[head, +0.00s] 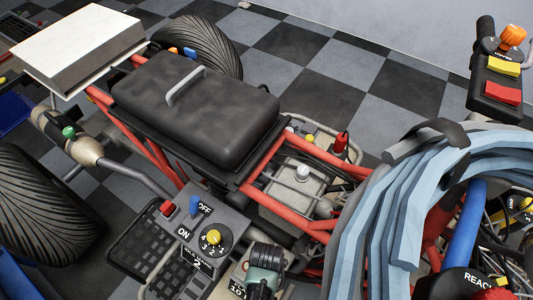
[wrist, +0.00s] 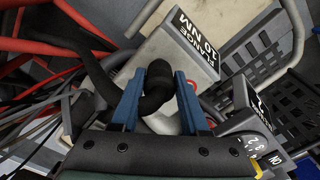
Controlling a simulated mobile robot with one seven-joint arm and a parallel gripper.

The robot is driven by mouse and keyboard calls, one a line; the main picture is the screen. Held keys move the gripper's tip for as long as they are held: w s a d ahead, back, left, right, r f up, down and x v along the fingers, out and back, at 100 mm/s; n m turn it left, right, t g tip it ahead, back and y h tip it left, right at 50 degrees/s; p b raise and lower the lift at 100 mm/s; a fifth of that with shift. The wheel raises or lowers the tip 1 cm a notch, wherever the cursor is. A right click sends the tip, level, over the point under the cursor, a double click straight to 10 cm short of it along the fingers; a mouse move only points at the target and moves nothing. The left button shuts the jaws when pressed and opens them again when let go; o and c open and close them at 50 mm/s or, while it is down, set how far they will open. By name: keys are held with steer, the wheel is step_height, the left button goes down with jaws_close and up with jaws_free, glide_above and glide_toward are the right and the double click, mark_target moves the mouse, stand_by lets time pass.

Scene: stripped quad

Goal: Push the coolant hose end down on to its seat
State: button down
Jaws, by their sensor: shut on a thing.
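In the wrist view my gripper (wrist: 160,76) has two blue fingers, shut on the black coolant hose end (wrist: 157,90) between them. The black hose bends there and runs off to the upper left. A pale surface (wrist: 162,124) shows just below the hose end, between the fingers. The seat itself is hidden or unclear, and I cannot tell whether the hose end touches it. In the head view a black ribbed piece (head: 266,256) sits above a teal body near a part-hidden label; I cannot tell whether this is the held hose.
A grey block labelled "FLANGE 10 NM" (wrist: 182,48) stands close by the fingers. An ON/OFF panel with a yellow knob (head: 214,238), a black mesh tray (head: 150,240) and red frame tubes (head: 280,197) surround the spot. A light blue bundle (head: 405,215) blocks the right side.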

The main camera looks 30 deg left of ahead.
steer(key=shift+f+b, duration=0.8)
steer(key=shift+f, duration=0.45)
steer(key=shift+c, duration=1.6)
jaws_free()
step_height(320, 180, up, 13)
steer(key=p, duration=0.4)
steer(key=shift+p, duration=0.4)
